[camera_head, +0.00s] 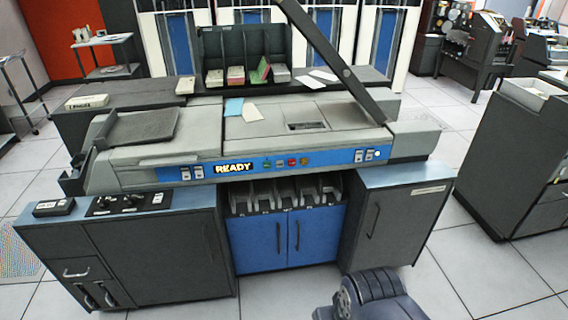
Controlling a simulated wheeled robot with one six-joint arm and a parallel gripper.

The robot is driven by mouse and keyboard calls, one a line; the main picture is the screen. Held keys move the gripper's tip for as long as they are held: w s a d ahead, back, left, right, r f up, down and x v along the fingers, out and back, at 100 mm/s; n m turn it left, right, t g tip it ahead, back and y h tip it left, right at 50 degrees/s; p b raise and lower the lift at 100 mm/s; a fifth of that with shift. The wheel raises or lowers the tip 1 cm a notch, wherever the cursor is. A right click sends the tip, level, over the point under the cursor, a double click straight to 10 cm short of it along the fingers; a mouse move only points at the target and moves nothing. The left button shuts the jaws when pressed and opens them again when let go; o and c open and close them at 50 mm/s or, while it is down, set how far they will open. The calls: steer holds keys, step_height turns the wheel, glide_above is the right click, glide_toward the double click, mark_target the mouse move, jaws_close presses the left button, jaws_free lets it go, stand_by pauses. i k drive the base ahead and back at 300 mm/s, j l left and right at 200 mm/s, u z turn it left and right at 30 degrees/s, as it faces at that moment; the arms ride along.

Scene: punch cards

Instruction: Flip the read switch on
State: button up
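A grey card-reading machine (260,137) stands ahead of me with a blue front panel. The panel has a pair of small white switches at its left end (191,173) and another pair at its right end (364,155). A white dot shows beside the right pair. A "READY" sign (234,167) and several coloured buttons (292,162) sit between the pairs. The switch labels are too small to read, so I cannot tell which is the read switch or how it is set. My gripper is not in view.
A dark control plate (128,203) with knobs and a small box (54,207) sit on the left ledge. Blue cabinet doors (285,240) are below the panel. A dark cabinet (522,150) stands at right. Floor is free between it and the machine. Part of my body shows at the bottom.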

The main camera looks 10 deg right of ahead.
mark_target(359, 157)
steer(key=i+l, duration=0.25)
steer(key=i, duration=0.15)
steer(key=i+l, duration=0.5)
steer(key=i, duration=0.25)
steer(key=z, duration=0.05)
